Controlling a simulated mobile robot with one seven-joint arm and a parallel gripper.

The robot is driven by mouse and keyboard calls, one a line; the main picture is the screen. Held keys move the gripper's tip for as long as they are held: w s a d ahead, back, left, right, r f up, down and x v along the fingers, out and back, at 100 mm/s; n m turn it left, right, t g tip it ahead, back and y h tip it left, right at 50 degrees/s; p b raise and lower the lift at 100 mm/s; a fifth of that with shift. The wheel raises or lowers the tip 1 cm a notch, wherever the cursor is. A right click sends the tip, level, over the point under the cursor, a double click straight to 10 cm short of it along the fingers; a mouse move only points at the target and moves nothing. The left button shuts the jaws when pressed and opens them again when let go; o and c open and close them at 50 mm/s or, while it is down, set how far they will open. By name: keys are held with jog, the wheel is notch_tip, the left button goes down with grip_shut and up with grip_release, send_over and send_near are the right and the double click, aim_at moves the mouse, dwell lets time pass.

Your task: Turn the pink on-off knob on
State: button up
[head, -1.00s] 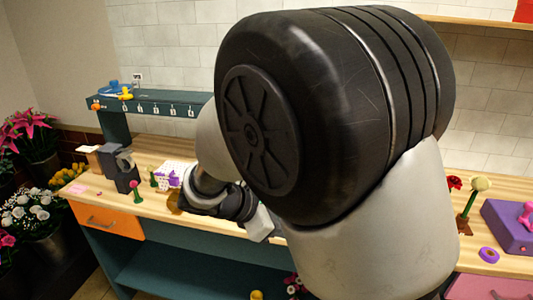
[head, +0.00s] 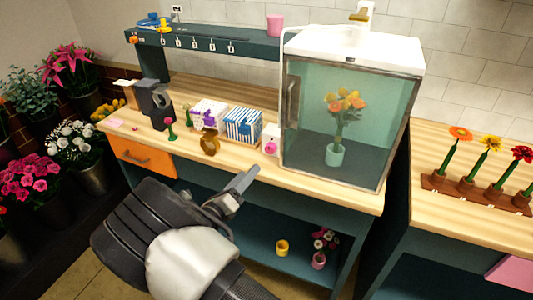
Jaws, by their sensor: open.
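A small round pink knob (head: 270,147) sits low on the front of a narrow white box (head: 271,131), just left of the glass cabinet on the wooden counter. Any on-off marking on it is too small to read. My gripper (head: 243,186) is in front of the counter's front edge, below and left of the knob and apart from it. It is open, with nothing seen between the fingers.
The glass cabinet (head: 303,105) holds a flower vase. A blue-striped box (head: 242,126), a brown ornament (head: 209,142) and a pink flower on a stem (head: 170,127) stand left of the knob. A flower rack (head: 472,193) is at right.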

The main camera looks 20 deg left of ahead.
aim_at(268, 150)
jog(key=w, duration=0.4)
jog(key=w+d, duration=0.1)
jog(key=w, duration=0.3)
jog(key=w+d, duration=0.1)
jog(key=w, duration=0.3)
jog(key=shift+w+d, duration=0.1)
jog(key=c, duration=1)
